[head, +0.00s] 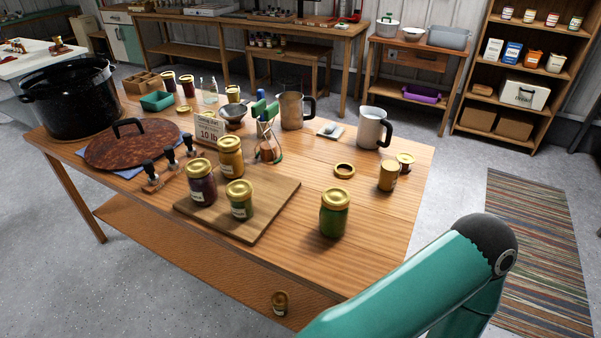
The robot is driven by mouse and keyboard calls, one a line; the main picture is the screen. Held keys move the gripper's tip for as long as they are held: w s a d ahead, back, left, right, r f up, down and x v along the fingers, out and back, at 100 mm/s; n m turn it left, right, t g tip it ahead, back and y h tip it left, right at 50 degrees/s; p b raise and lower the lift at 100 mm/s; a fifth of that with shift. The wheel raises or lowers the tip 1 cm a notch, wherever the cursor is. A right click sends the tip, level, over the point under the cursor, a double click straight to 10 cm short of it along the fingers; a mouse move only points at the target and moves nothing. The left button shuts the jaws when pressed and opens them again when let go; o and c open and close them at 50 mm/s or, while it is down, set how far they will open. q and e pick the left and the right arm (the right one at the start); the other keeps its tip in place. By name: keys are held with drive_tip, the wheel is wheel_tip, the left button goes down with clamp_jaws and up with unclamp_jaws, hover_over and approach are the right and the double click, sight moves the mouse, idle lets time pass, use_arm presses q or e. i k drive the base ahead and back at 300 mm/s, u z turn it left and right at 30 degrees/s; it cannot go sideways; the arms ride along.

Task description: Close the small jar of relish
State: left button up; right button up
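A small jar with green contents (240,203), which looks like relish, stands upright on the wooden board (268,220). A gold lid (239,188) sits on top of it; I cannot tell how tightly. A larger green jar (334,216) with a gold lid stands on the table to the right of the board. A dark purple jar (201,188) and a yellow jar (230,160), both gold-lidded, share the board with the small jar. Neither of my grippers is in view; only a teal link of my arm shows at lower right.
A loose gold ring (344,171) and a yellow jar (388,176) are on the table's right side. Behind stand metal pitchers (291,110) and a tool holder (268,142). A black pot (70,100) and round lid (130,146) fill the left.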

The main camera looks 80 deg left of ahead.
sight(242, 212)
drive_tip(key=u, duration=0.25)
drive_tip(key=k, duration=1.65)
drive_tip(key=u, duration=1.15)
drive_tip(key=i, duration=1.3)
drive_tip(key=u, duration=0.1)
